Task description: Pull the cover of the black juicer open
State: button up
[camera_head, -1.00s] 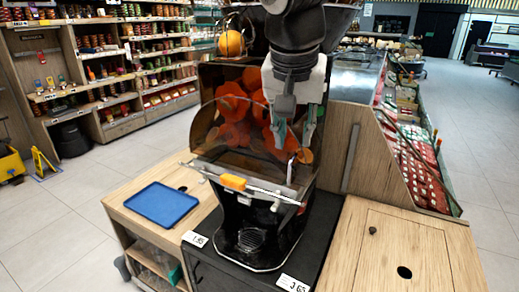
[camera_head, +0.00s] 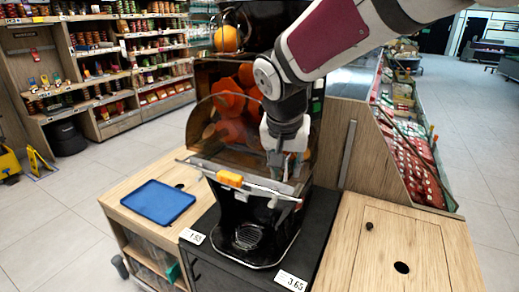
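The black juicer (camera_head: 205,80) stands on a dark counter, with orange parts behind its smoky transparent cover (camera_head: 203,135). The cover is down over the front. A long metal bar with an orange piece (camera_head: 230,179) crosses its lower edge. My gripper (camera_head: 286,172) is at the right part of the cover, just above the right half of the bar. Its fingers point down. Their tips are small and partly merge with the juicer behind them, so I cannot tell how far apart they are or whether they touch the cover.
A blue tray (camera_head: 158,201) lies on the wooden counter to the left. A wooden counter with a round hole (camera_head: 402,268) is at the right. Price cards (camera_head: 290,281) lie on the dark base. Stocked shelves (camera_head: 110,70) stand behind left, and a produce display (camera_head: 410,160) behind right.

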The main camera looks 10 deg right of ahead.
jog(key=shift+w+f, duration=0.1)
jog(key=shift+f, duration=0.3)
jog(key=shift+c, duration=0.2)
grip_shut()
